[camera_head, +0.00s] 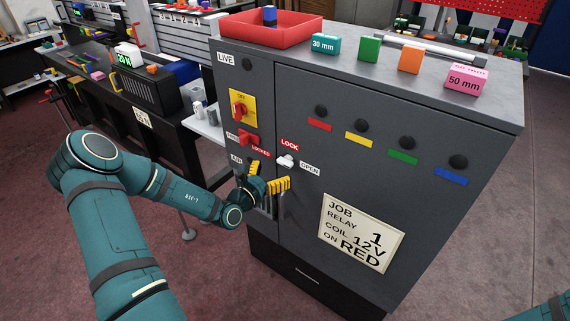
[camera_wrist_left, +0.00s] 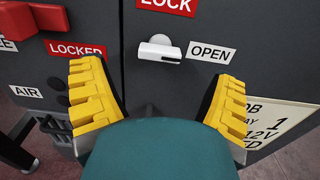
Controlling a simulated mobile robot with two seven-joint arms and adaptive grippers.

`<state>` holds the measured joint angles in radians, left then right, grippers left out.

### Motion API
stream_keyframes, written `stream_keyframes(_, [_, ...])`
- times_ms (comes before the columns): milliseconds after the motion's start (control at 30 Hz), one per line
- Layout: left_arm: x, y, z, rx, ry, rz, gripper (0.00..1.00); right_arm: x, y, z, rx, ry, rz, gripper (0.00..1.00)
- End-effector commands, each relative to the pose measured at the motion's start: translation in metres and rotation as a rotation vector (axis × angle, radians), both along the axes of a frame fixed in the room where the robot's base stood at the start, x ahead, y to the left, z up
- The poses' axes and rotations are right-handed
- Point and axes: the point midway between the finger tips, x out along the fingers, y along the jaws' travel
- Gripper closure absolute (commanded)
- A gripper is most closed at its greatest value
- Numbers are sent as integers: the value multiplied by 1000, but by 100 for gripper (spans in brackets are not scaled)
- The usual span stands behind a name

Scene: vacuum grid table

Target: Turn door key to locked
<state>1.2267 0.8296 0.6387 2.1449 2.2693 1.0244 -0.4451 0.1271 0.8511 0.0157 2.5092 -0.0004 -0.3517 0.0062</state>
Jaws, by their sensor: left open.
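The door key (camera_head: 286,161) is a small white handle on the front of the dark grey cabinet. In the left wrist view the door key (camera_wrist_left: 158,48) points right, towards the OPEN label (camera_wrist_left: 211,52). The red LOCK label (camera_wrist_left: 166,5) is above it. My left gripper (camera_head: 267,177) is open, its yellow fingers just below the key in the head view. In the left wrist view the fingers (camera_wrist_left: 157,78) stand wide apart on either side of the key, with nothing between them. My right gripper is not in view.
A red switch (camera_head: 248,139) with a LOCKED label and a red knob on a yellow plate (camera_head: 241,108) sit left of the key. A job card (camera_head: 360,232) is lower right. A red tray (camera_head: 265,30) and several blocks stand on the cabinet top.

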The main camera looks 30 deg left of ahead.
Motion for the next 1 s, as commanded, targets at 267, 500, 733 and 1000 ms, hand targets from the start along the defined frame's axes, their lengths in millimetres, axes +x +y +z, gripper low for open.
stream_keyframes(267, [45,-4,-1,-1,-1,-2,13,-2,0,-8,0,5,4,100])
stream_keyframes(500, [58,-5,0,0,0,-1,13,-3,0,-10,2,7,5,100])
stream_keyframes(733, [59,-5,0,0,0,-1,13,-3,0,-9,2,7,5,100])
stream_keyframes(1000, [58,-5,0,0,1,-2,81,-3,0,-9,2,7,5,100])
